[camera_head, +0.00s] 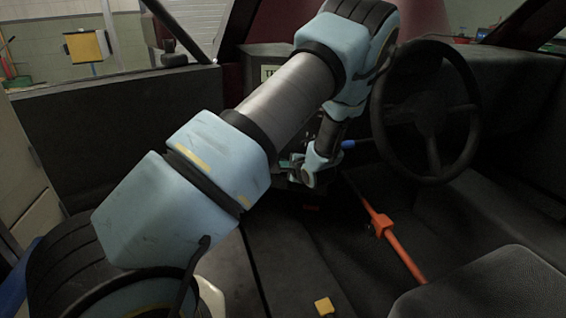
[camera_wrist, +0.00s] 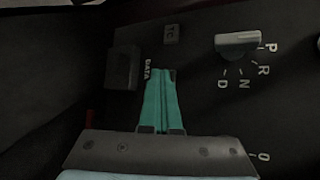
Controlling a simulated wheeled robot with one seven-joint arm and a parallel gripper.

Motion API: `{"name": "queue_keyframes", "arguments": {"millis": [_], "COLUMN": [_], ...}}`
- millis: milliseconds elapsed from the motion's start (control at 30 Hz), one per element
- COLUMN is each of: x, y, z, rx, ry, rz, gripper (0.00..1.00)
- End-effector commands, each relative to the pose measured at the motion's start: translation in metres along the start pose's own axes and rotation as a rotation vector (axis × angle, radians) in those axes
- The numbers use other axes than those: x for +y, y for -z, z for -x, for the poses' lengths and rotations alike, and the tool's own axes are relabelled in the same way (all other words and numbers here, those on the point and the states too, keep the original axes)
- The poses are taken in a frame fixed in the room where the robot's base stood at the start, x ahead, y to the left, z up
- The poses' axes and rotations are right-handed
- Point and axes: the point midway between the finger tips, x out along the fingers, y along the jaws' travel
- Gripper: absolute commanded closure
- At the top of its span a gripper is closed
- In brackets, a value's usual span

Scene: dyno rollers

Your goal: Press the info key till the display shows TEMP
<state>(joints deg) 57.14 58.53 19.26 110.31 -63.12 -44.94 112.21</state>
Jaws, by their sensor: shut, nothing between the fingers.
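In the wrist view a dark panel carries a black square key (camera_wrist: 122,68) with the word DATA beside it. No key marked INFO can be read. My gripper (camera_wrist: 160,74) is shut and empty, its green fingers together with the tips just right of the DATA lettering. What lies under the tips is hidden, and contact cannot be told. In the head view my gripper (camera_head: 297,163) is small, low at the dash centre. A small pale display (camera_head: 269,73) shows on the dash behind my arm. Its text starts with T; the rest is hidden or too small.
A small TC key (camera_wrist: 171,34) and a rotary selector (camera_wrist: 237,42) marked P, R, N, D are on the same panel. A steering wheel (camera_head: 428,112) stands to the right.

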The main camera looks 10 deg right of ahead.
Motion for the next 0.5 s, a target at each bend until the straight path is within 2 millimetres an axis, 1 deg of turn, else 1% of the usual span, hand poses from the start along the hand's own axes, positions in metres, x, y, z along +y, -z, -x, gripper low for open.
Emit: {"name": "queue_keyframes", "arguments": {"millis": [267, 500], "x": [0.0000, 0.0043], "y": [0.0000, -0.0048], "z": [0.0006, 0.0081], "rx": [0.001, 0.001], "ry": [0.001, 0.000], "rz": [-0.001, -0.003], "gripper": [1.00, 1.00]}}
